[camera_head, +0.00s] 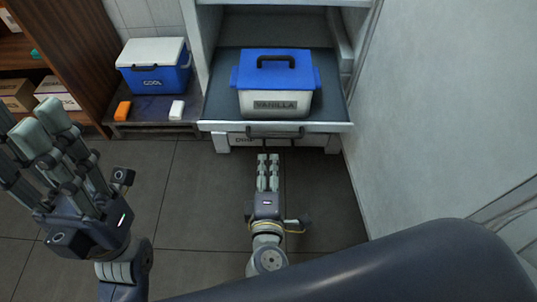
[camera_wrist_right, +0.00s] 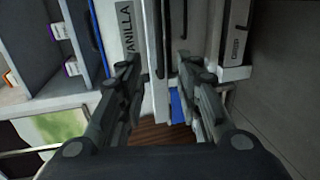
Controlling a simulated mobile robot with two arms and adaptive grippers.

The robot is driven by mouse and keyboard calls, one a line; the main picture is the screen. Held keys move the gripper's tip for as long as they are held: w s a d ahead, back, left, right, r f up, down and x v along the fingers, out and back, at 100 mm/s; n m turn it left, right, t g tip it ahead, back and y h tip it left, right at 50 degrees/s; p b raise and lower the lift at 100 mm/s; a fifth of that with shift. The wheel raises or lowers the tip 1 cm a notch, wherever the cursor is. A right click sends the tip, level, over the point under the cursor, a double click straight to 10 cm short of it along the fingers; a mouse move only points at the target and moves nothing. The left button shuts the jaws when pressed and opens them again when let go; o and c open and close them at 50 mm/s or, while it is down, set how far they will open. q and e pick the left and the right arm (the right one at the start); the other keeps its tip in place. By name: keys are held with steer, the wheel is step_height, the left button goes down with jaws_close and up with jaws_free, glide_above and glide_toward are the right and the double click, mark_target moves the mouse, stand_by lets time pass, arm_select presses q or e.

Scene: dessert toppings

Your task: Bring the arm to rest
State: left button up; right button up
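My right gripper (camera_head: 267,158) is low in the middle of the head view, empty, its fingers pointing at the front of the pulled-out drawer (camera_head: 217,127). In the right wrist view its two fingers (camera_wrist_right: 158,60) stand apart with nothing held between them. My left gripper (camera_head: 40,125) is at the left edge, large and close to the camera, with its fingers pointing up. I see nothing held in it, but its finger gap is not clear. A white tub with a blue lid, marked VANILLA (camera_head: 275,103), stands in the drawer; its label (camera_wrist_right: 127,30) also shows in the wrist view.
Brown shelves (camera_head: 85,45) stand farther left. A white wall (camera_head: 445,100) bounds the right. The tiled floor (camera_head: 190,200) between my grippers is clear.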

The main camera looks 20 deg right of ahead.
steer(key=shift+v, duration=0.8)
